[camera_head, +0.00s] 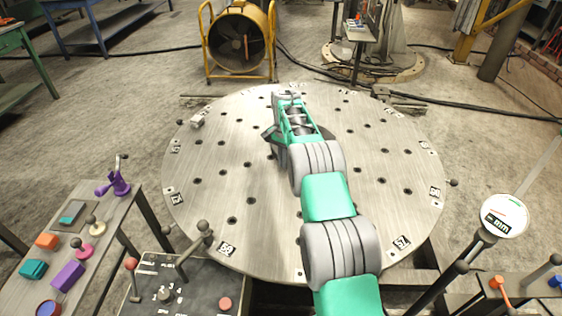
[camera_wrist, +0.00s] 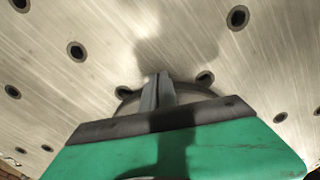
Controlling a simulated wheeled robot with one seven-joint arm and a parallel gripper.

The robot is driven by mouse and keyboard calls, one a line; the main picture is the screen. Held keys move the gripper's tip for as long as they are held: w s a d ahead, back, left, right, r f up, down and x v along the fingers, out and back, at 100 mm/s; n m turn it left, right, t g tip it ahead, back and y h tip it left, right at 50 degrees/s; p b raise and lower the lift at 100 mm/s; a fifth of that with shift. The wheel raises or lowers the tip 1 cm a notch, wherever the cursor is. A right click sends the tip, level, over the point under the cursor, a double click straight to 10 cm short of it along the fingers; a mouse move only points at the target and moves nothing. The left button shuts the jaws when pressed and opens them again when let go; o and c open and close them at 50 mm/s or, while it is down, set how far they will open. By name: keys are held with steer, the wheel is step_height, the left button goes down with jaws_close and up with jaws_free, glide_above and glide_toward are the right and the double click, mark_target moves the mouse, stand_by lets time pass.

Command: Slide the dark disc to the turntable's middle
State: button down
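The turntable (camera_head: 215,170) is a large round steel plate with dark holes and numbered tags around its rim. My arm reaches across it to near its middle. In the wrist view my gripper (camera_wrist: 158,82) points down at the plate with its fingers together. Part of the dark disc (camera_wrist: 190,94) shows as a curved grey edge just beyond the gripper body, around the fingers. Most of it is hidden by the gripper. In the head view a dark sliver of the disc (camera_head: 327,134) shows right of my wrist. Whether the fingers touch it I cannot tell.
A side table (camera_head: 100,225) with small coloured parts stands at the left. A control box (camera_head: 185,290) with levers is at the near edge, and a round gauge marked "rim" (camera_head: 503,215) at the right. A yellow fan (camera_head: 240,45) stands behind. The plate around my arm is mostly clear.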

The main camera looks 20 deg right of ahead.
mark_target(277, 174)
steer(key=s+a, duration=0.2)
steer(key=a, duration=0.1)
steer(key=shift+s+a, duration=0.1)
steer(key=shift+s, duration=0.05)
steer(key=s+a+r+n, duration=0.1)
steer(key=s+r, duration=0.1)
steer(key=r, duration=0.7)
steer(key=s+a+r+n, duration=0.1)
steer(key=s+r, duration=0.2)
steer(key=r, duration=0.5)
steer(key=s+a+r+n+t+p, duration=0.1)
steer(key=s+a+r+n, duration=0.15)
steer(key=s, duration=0.25)
steer(key=s+a+r+n+t+p, duration=0.1)
steer(key=s+r, duration=0.2)
steer(key=s, duration=0.3)
steer(key=s+a+f+n+p, duration=0.1)
steer(key=s+f+n, duration=0.1)
steer(key=s, duration=0.7)
steer(key=s+a+f+n+t, duration=0.1)
steer(key=s+a+n, duration=0.1)
steer(key=s, duration=0.7)
steer(key=shift+s+f+n+p, duration=0.2)
steer(key=shift+f+n+p, duration=0.15)
steer(key=shift+p, duration=0.05)
